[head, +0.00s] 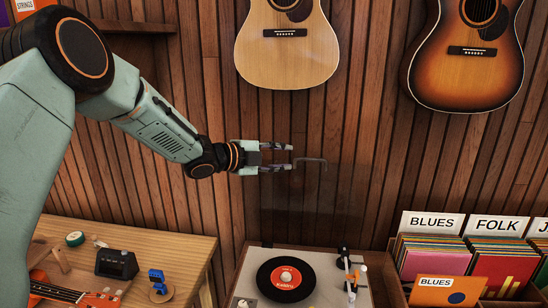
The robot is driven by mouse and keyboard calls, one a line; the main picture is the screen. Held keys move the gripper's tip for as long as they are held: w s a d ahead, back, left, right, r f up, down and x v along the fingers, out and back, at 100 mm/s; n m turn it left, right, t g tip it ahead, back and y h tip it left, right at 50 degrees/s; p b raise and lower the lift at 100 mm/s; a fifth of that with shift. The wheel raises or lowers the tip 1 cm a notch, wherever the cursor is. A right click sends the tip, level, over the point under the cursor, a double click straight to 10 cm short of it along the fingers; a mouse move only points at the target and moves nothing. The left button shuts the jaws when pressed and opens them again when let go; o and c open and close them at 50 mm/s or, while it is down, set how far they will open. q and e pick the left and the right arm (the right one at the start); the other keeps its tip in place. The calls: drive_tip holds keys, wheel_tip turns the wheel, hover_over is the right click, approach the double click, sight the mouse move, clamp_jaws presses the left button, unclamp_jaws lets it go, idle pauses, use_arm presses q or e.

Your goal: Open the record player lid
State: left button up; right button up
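The record player (327,287) stands at the bottom centre of the head view, its platter and black record (286,279) with a red label uncovered from above. Its lid appears as a faint clear panel rising steeply behind the deck; its edges are hard to make out. A thin grey bar handle (312,160) shows high above the deck. My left gripper (291,157) is level with the handle, its two fingers apart and pointing right. The fingertips are at the handle's left end; I cannot tell whether they touch it. My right gripper is out of view.
A wooden table (176,245) at left holds an orange ukulele (62,293), a black device (117,264) and a blue clip tuner (157,281). Record bins (424,245) stand close on the right. Guitars (287,50) hang on the slatted wall behind.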

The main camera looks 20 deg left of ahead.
use_arm(q)
drive_tip(key=shift+v, duration=1.25)
drive_tip(key=shift+w+f, duration=0.1)
drive_tip(key=shift+w, duration=0.05)
